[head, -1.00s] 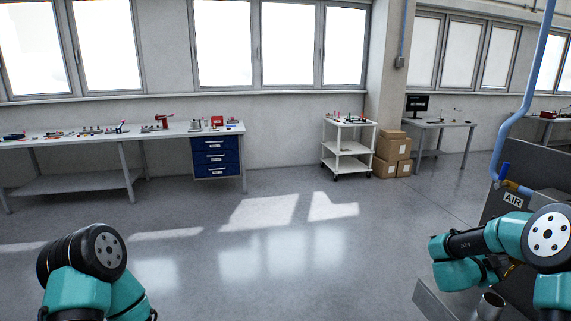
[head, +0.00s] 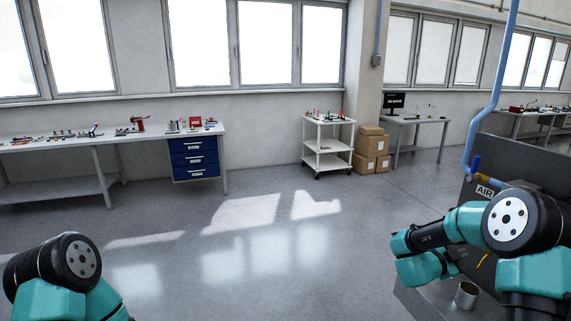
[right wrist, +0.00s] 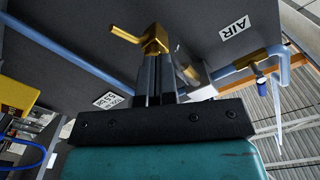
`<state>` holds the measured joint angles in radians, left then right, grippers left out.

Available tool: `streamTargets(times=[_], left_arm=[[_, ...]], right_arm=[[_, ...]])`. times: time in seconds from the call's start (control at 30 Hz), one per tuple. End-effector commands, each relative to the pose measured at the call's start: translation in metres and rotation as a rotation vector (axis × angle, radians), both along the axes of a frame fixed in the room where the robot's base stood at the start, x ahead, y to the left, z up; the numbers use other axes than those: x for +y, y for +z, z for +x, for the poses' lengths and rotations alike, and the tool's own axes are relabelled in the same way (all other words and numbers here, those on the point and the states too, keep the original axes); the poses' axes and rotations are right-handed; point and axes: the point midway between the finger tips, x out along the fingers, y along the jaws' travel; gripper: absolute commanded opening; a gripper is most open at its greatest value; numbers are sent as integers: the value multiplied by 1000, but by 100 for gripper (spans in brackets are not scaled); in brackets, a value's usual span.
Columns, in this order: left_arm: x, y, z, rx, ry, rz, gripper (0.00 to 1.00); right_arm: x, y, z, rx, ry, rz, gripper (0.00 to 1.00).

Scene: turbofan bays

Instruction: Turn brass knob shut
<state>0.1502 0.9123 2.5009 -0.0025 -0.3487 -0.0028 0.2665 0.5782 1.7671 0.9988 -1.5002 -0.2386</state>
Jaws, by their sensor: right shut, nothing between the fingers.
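A brass fitting with a stub pointing left (right wrist: 148,36) shows in the right wrist view, right at the tips of my right gripper (right wrist: 154,58). The picture does not settle whether the fingers touch it. My right gripper is shut with nothing between its fingers. In the head view my right gripper (head: 450,264) is partly hidden by its own arm, beside a grey panel. A small brass-yellow piece (head: 483,260) shows just right of it. A second brass fitting (right wrist: 247,62) with a blue handle sits on the pipe near the AIR label. My left gripper is not visible.
A grey panel (head: 530,150) with an AIR label (head: 485,191) and a blue pipe (head: 490,90) stands at the right. A metal cup (head: 466,294) stands below my right arm. A workbench (head: 100,140), a white cart (head: 327,145) and cardboard boxes (head: 371,145) stand far back. The middle floor is clear.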

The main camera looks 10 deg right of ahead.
Motion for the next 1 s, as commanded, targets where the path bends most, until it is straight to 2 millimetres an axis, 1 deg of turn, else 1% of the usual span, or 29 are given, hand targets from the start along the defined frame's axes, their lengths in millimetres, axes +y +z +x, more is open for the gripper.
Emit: streamTargets(times=[0.1,0.37,0.47,0.6,0.67,1.0], left_arm=[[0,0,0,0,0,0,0],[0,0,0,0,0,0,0],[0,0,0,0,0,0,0],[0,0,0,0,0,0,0],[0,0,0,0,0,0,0],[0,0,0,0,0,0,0]], right_arm=[[3,0,-1,1,-1,-1,0],[3,0,-2,1,-1,-1,0],[5,-3,-10,2,-2,0,0],[8,-7,-26,2,-1,1,0],[8,-7,-29,0,-2,1,0],[7,-7,-29,0,-2,0,0]])
